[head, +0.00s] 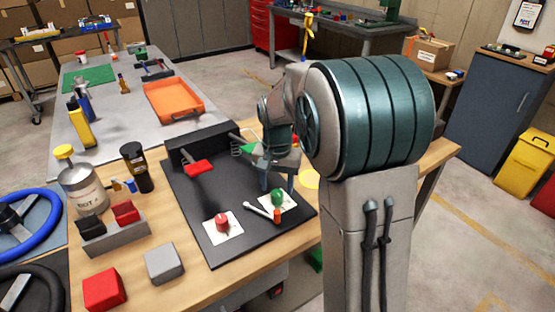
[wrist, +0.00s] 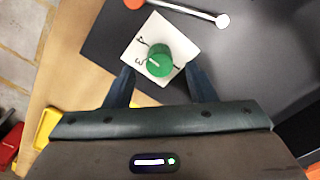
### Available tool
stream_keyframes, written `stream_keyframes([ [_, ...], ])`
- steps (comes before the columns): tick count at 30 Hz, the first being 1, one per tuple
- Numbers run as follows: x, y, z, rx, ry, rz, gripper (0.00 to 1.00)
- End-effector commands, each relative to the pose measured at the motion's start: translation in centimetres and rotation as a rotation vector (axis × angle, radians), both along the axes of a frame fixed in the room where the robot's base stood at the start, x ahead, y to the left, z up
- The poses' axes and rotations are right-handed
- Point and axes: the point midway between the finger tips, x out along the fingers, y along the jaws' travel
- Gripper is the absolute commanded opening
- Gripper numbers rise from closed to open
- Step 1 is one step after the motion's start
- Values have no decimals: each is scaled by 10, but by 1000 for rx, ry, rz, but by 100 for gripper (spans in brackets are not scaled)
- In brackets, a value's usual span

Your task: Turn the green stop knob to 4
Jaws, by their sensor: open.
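The green stop knob (head: 278,196) stands on a white square plate (head: 289,205) on the black panel. The 4 is printed on the plate (wrist: 141,41) just above the 3; other numerals are hidden or unclear. My gripper (wrist: 159,76) is open and empty. Its two dark fingers lie on either side of the knob in the picture, apart from it. In the head view my gripper (head: 276,182) hangs just above and behind the knob.
A red knob (head: 222,221) sits on another white plate to the left. A black housing with a red handle (head: 199,167) stands at the panel's back. The black panel's front (head: 240,250) is clear.

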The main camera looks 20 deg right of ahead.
Motion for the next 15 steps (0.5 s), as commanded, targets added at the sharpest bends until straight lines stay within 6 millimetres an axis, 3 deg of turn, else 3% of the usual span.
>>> stream_keyframes([
  [3,1,0,31,0,-6,0,51],
  [9,1,0,74,0,-6,-1,51],
  [15,1,0,97,1,-3,-1,51],
])
